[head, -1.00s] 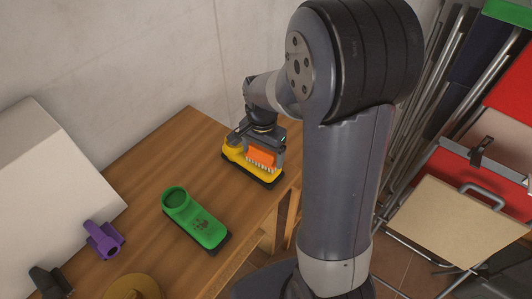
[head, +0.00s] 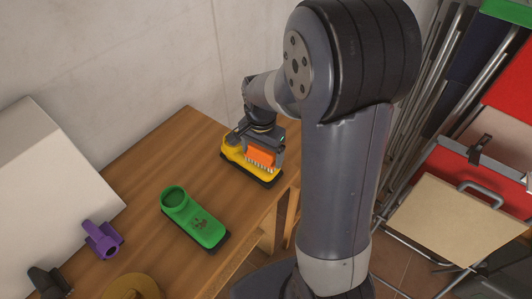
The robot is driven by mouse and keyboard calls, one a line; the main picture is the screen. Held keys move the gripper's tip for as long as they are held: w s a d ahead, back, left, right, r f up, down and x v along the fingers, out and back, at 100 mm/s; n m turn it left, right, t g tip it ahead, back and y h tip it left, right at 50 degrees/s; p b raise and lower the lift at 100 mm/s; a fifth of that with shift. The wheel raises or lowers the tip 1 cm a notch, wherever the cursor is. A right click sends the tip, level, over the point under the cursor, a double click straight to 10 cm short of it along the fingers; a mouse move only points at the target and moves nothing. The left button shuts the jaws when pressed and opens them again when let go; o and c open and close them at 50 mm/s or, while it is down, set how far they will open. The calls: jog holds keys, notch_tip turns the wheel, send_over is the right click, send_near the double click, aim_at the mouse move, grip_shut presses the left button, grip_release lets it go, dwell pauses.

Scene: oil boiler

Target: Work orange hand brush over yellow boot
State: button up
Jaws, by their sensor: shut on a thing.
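The orange hand brush (head: 261,157) is held in my gripper (head: 264,143), with its pale bristles facing down. The brush is at the near side of the yellow boot (head: 237,156); bristles and boot appear to meet, but exact contact is hard to tell. The yellow boot lies on its dark sole near the right end of the wooden table (head: 150,160). My gripper and the brush hide part of the boot's upper side.
A purple object (head: 102,240), a tan round thing (head: 130,287) and a white box-like unit (head: 50,180) are farther left. Folding chairs (head: 440,120) stand at right, off the table.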

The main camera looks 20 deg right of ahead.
jog(key=shift+s+f, duration=0.1)
jog(key=shift+s+d, duration=0.6)
jog(key=shift+s, duration=0.25)
jog(key=shift+w+a, duration=0.35)
jog(key=shift+w, duration=0.25)
jog(key=shift+r, duration=0.3)
notch_tip(320, 180, up, 7)
jog(key=p, duration=0.6)
jog(key=shift+f, duration=0.1)
